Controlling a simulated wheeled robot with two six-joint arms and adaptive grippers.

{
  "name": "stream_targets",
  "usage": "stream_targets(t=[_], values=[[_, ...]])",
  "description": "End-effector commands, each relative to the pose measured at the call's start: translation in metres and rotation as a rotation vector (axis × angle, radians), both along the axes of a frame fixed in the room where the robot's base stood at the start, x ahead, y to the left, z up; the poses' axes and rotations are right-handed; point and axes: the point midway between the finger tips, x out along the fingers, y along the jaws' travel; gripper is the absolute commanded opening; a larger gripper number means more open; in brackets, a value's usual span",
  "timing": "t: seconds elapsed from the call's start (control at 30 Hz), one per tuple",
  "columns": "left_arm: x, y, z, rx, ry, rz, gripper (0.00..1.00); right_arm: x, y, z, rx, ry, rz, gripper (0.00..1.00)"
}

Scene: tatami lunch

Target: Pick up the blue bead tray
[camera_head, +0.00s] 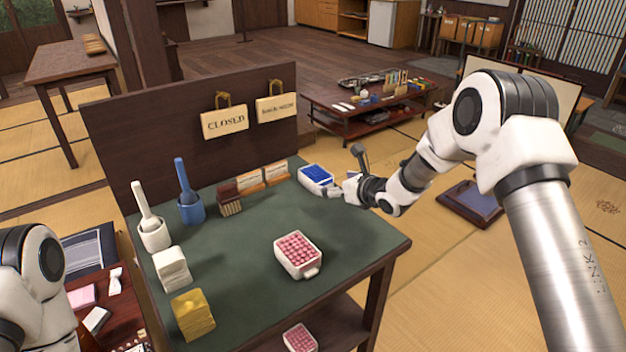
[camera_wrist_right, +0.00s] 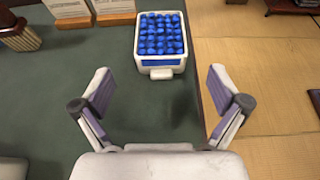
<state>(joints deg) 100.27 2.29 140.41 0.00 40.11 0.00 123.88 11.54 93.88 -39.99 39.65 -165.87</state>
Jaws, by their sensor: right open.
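The blue bead tray (camera_head: 316,175) is a white tray filled with blue beads near the far right edge of the green-topped table. In the right wrist view the tray (camera_wrist_right: 161,71) lies ahead of the fingers, with a small white handle tab facing me. My right gripper (camera_wrist_right: 163,92) is open and empty, its two fingers spread apart and short of the tray. In the head view my right gripper (camera_head: 340,187) is beside the tray, partly hidden by its own wrist. My left arm shows at the lower left, but its gripper is out of view.
The green table (camera_head: 235,262) also holds a pink bead tray (camera_head: 298,262), white blocks (camera_head: 171,270), yellow blocks (camera_head: 193,313), a white mortar (camera_head: 153,236) and a blue one (camera_head: 190,208). Small cards (camera_head: 276,174) stand left of the blue tray. A dark upright panel (camera_head: 150,125) rises behind.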

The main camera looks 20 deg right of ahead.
Motion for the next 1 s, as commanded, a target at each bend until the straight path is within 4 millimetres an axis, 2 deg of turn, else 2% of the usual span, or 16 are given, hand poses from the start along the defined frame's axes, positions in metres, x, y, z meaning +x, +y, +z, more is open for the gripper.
stream_targets(t=[0.23,0.47,0.67,1.0], values=[[0.000,0.000,0.004,0.000,0.000,0.000,0.93,0.035,0.012,-0.018,-0.001,0.002,0.000,0.98],[0.000,0.000,0.003,0.000,0.000,0.000,0.93,0.039,0.013,-0.019,0.002,0.002,-0.001,0.98],[0.000,0.000,0.003,0.000,0.000,0.000,0.93,0.039,0.013,-0.020,0.002,0.002,-0.001,0.31],[0.000,0.000,0.003,0.000,-0.001,0.000,0.93,0.038,0.013,-0.019,0.002,0.004,-0.001,0.30]])
